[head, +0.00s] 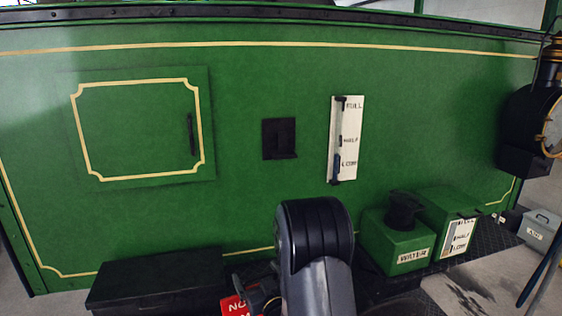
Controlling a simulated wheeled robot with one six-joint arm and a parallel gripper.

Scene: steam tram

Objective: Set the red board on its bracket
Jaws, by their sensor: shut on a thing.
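The red board (233,306) with white letters starting "NO" shows at the bottom edge of the head view, partly cut off by the frame. My gripper (258,298) is shut on it, low in front of the green side panel; my arm hides part of the gripper. A small black bracket (279,138) with a lip along its bottom is fixed to the middle of the green panel and is empty. The board is below and left of the bracket, well apart from it.
A closed green door (140,130) is left of the bracket, a white level gauge (345,138) right of it. A black step box (155,281) stands below left. Green boxes, one marked WATER (398,245), stand lower right. A black lamp (527,125) juts out far right.

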